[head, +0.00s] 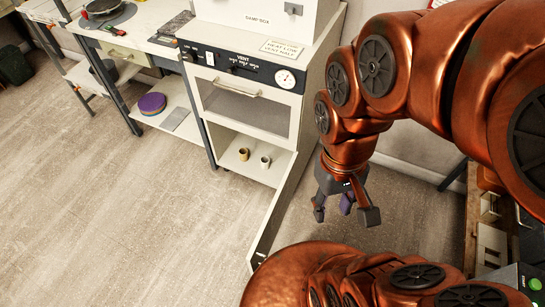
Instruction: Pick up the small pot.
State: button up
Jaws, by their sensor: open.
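Two small pots stand upright and apart on the low open shelf (238,169) of the white kiln unit. One is a tan-brown pot (244,154) on the left. The other is a pale pot (265,162) on the right, with a dark opening. I cannot tell which one the task means. My gripper (345,212) points down, to the right of the shelf and apart from both pots. Its dark fingers are spread. A purple patch shows among the fingers; I cannot tell whether it is part of the gripper.
A narrow white panel (275,216) stands out from the unit's right side, between the shelf and my gripper. The oven door (246,107) above is shut. A workbench (128,36) with purple discs (152,103) below is at left. The floor (120,225) in front is clear.

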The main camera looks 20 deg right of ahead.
aim_at(265, 159)
jog(key=z, duration=2.5)
jog(key=k, duration=1.65)
jog(key=u, duration=3.25)
jog(key=i, duration=1.8)
jog(key=z, duration=1.95)
